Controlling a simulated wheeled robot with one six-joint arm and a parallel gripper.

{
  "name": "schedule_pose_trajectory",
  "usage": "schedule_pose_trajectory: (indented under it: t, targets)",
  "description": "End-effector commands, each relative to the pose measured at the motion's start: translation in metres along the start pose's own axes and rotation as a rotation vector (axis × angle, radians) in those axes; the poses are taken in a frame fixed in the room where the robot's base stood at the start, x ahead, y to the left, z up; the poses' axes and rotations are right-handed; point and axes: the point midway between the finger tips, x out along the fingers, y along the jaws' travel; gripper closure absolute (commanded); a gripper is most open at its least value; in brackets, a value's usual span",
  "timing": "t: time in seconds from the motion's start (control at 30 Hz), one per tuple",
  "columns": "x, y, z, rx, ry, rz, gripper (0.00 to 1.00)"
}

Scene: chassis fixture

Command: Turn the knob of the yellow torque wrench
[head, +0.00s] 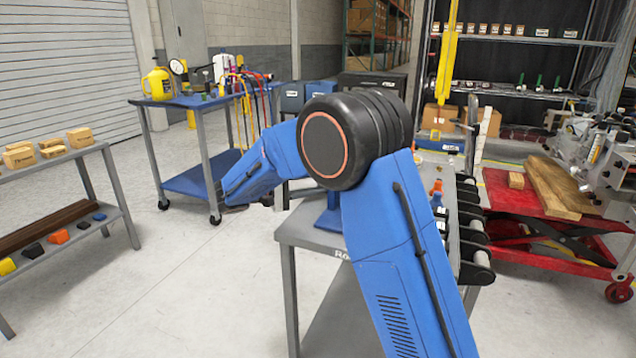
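I cannot make out the yellow torque wrench or its knob for certain. Thin yellow tools (246,120) hang at the right edge of the blue-topped cart (200,101), among red and dark ones, too small to identify. My blue arm with its black elbow joint fills the middle of the head view and bends down to the left. My gripper cannot be made out; the far end of the arm shows no fingers. My arm hides part of the grey table behind it.
The grey table (305,232) stands behind my arm, with black rollers or handles along its right side. A shelf with wooden blocks (80,137) is at left. A red lift table (520,200) holding planks is at right. Open floor lies at lower left.

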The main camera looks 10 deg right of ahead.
Motion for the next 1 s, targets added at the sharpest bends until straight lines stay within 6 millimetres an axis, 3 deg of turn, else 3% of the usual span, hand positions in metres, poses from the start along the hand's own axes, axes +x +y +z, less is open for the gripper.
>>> schedule_pose_trajectory:
  t: [0.17,0.2,0.27,0.3,0.67,1.0]
  targets:
    - [0.000,-0.001,0.000,0.000,0.000,-0.001,0.89]
    - [0.000,-0.001,0.000,0.000,0.000,-0.001,0.64]
    - [0.000,-0.001,0.000,0.000,0.000,-0.001,0.49]
    - [0.000,-0.001,0.000,0.000,0.000,-0.001,0.47]
    - [-0.004,0.000,0.000,0.000,0.000,-0.001,0.47]
    - [-0.060,-0.001,-0.001,0.000,0.003,-0.002,0.47]
